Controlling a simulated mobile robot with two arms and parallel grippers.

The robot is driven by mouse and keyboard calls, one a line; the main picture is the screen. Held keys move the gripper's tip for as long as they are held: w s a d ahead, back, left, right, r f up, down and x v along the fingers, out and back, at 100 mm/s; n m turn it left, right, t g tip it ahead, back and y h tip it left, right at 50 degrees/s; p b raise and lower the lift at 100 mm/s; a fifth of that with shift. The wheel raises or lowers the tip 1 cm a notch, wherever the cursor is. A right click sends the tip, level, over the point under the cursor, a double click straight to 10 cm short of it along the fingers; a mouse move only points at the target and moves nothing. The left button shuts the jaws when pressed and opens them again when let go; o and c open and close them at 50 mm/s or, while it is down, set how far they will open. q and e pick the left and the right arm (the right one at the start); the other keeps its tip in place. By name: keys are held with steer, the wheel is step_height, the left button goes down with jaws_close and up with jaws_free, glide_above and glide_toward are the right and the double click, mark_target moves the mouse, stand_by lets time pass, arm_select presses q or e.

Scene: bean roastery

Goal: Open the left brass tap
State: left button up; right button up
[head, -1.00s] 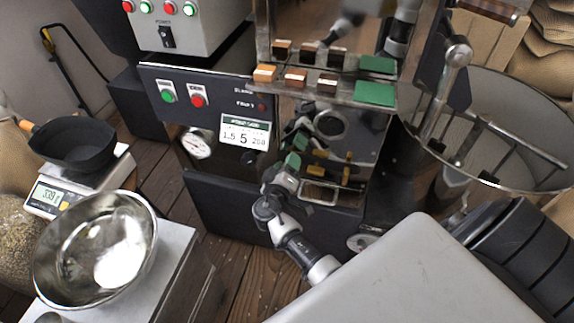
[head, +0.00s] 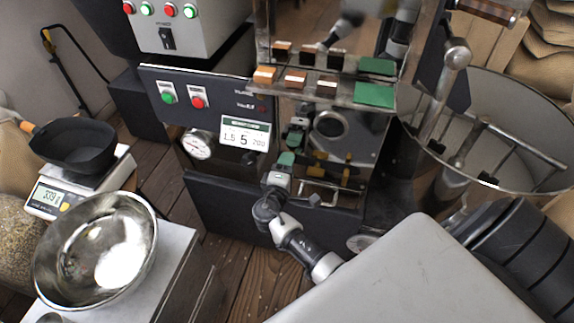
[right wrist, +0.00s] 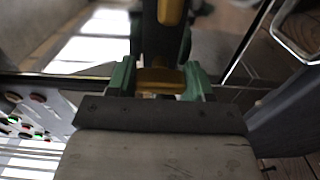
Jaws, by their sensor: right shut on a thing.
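My right gripper (head: 292,148) reaches up from below to the shiny front of the machine, its green fingertips against the taps' area. In the right wrist view, its green fingers (right wrist: 160,80) are shut on a brass piece, the left brass tap (right wrist: 162,75). Another brass part (right wrist: 170,12) shows farther ahead on a dark upright. In the head view, brass pieces (head: 318,157) show just right of the gripper, and another brass tap (head: 346,172) stands further right. The grip itself is partly hidden by the fingers in the head view. My left gripper is out of view.
A control panel (head: 215,78) with a gauge (head: 197,144) is left of the taps. A metal bar frame (head: 322,190) sits below them. Wooden and green blocks (head: 374,94) line a ledge above. A steel bowl (head: 95,250) and a scale (head: 48,198) stand at left.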

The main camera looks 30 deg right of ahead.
stand_by(0.4)
steer(key=o, duration=0.9)
steer(key=shift+a, duration=0.1)
steer(key=shift+o, duration=0.2)
